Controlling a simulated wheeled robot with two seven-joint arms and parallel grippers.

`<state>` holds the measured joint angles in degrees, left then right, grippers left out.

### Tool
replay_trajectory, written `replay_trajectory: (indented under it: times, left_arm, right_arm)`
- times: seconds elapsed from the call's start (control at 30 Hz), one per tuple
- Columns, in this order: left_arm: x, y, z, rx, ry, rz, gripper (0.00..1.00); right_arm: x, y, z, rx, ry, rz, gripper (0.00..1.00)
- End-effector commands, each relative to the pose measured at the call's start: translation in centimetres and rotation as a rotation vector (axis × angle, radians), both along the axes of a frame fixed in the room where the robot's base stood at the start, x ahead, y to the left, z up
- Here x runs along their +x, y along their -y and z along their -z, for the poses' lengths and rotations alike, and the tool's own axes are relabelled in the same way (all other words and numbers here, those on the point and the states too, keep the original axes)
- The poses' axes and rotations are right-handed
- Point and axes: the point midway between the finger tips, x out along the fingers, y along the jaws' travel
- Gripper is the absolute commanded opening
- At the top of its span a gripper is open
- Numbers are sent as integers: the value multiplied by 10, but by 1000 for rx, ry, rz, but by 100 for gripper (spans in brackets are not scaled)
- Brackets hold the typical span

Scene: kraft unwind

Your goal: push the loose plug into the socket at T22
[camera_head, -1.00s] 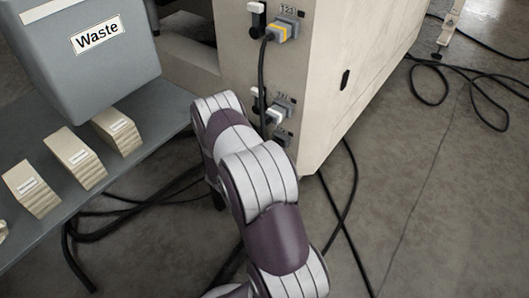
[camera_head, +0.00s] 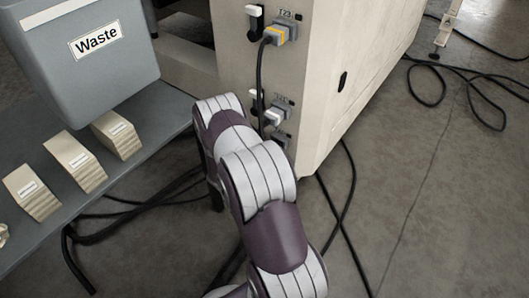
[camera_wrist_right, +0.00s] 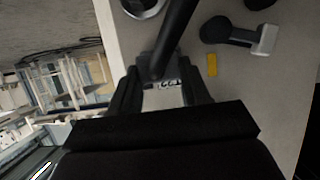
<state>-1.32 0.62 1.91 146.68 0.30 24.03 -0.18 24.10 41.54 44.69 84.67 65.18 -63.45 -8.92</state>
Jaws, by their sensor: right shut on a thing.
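My right gripper (camera_wrist_right: 160,88) shows in the right wrist view with its two dark fingers on either side of a black cable end (camera_wrist_right: 160,65), closed on the plug. The plug's body is mostly hidden between the fingers. In the head view my right arm (camera_head: 255,190) covers the gripper. A lower grey-white connector (camera_head: 272,117) sits on the cabinet beside the arm. My left gripper is not in view.
The cabinet (camera_head: 330,110) carries an upper plug with a yellow band (camera_head: 275,36) at T23. A lever with a pale handle (camera_wrist_right: 265,40) and a yellow mark (camera_wrist_right: 212,64) are near the gripper. A waste bin (camera_head: 85,60) stands left. Cables (camera_head: 345,215) lie on the floor.

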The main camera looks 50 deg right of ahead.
Motion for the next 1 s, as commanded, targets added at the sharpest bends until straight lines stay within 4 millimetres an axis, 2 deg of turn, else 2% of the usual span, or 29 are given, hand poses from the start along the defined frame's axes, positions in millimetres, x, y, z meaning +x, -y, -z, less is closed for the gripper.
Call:
replay_trajectory:
  times: [1.0]
  left_arm:
    - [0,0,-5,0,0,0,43]
  right_arm:
    - [0,7,-1,0,1,1,7]
